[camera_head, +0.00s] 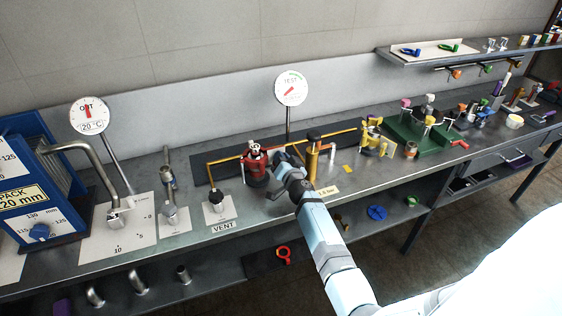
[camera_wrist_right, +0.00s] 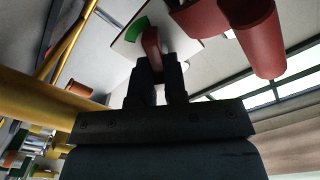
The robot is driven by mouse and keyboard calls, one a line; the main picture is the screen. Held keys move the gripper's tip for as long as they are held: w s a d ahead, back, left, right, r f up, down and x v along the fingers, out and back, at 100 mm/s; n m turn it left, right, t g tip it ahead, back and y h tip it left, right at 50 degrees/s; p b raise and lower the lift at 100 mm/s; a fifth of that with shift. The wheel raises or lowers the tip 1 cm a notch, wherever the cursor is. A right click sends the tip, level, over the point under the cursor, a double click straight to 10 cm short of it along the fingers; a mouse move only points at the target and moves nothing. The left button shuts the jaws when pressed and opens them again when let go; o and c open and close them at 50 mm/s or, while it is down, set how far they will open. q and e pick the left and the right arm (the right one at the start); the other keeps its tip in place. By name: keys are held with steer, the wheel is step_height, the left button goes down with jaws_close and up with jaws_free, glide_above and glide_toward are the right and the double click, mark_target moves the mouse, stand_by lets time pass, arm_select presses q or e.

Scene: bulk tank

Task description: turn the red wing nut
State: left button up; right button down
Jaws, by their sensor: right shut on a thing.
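The red fitting (camera_head: 254,166) stands on the bench, on the dark strip below the TEST dial, with a red top part around it. My right gripper (camera_head: 277,158) reaches in from the lower right and meets the fitting's right side. In the right wrist view, the gripper's two dark fingers (camera_wrist_right: 158,75) are shut on a small red wing (camera_wrist_right: 152,42), which I take to be part of the red wing nut. The rest of the nut is hard to make out. A larger red body (camera_wrist_right: 225,25) shows just beyond the fingers. My left gripper is out of view.
The TEST dial (camera_head: 291,88) stands behind the fitting. A yellow post (camera_head: 313,158) stands close to my right gripper, with yellow pipes beside it. The VENT valve (camera_head: 217,203) is to the left. A green block (camera_head: 425,135) with colored parts is farther right.

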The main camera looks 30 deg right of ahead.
steer(key=m, duration=0.2)
steer(key=m+b, duration=0.1)
steer(key=m, duration=0.5)
steer(key=shift+d+f+b, duration=0.3)
steer(key=m, duration=0.4)
steer(key=shift+f+b, duration=0.2)
steer(key=shift+b, duration=0.1)
steer(key=m, duration=0.7)
steer(key=shift+a+f, duration=0.15)
steer(key=shift+f, duration=0.2)
steer(key=m, duration=0.4)
steer(key=shift+w+a+f, duration=0.1)
steer(key=shift+a, duration=0.05)
steer(key=m, duration=0.6)
steer(key=shift+w+a+p, duration=0.1)
steer(key=shift+a+p, duration=0.25)
